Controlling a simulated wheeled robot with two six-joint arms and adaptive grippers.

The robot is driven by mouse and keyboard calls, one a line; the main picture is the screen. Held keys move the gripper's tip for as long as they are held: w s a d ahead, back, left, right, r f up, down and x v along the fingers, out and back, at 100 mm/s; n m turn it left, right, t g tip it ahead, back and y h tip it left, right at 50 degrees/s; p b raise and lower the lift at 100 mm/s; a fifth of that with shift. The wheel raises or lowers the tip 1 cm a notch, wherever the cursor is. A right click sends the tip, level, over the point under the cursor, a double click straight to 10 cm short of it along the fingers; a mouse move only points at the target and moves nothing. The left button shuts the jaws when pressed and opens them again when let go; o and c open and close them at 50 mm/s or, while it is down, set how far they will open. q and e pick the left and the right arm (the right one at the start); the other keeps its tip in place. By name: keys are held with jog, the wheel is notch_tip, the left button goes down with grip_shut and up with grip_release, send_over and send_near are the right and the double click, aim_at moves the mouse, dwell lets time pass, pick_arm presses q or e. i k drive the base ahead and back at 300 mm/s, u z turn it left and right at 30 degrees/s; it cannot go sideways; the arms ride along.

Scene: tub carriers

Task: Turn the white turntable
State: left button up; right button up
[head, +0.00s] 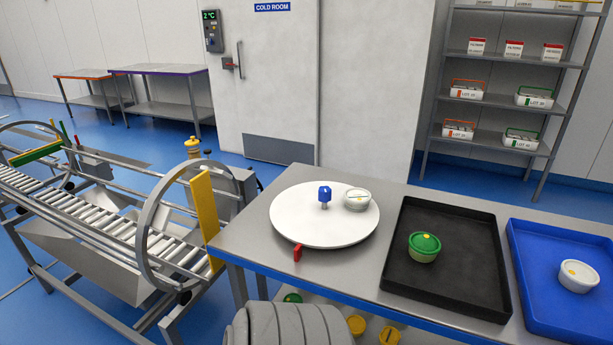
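The white turntable (305,225) is a flat round disc on the steel table (237,233), left of the trays. A blue knob (324,193) stands up near its middle. A white tub (357,200) with a small yellowish mark on its lid sits on the disc, right of the knob. A red tab (297,253) is at the disc's front edge. Neither of my grippers shows in the head view, so I cannot see whether they are open or shut.
Right of the turntable are a black tray (462,277) with a green-lidded tub (424,246) and a blue tray (540,310) with a white tub (578,276). A roller conveyor (90,222) stands left. Shelves (510,60) stand behind. A grey ribbed shape partly covers the front.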

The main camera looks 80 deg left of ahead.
aim_at(313, 215)
jog(key=u, duration=0.05)
jog(key=k, duration=0.65)
jog(key=u, duration=0.7)
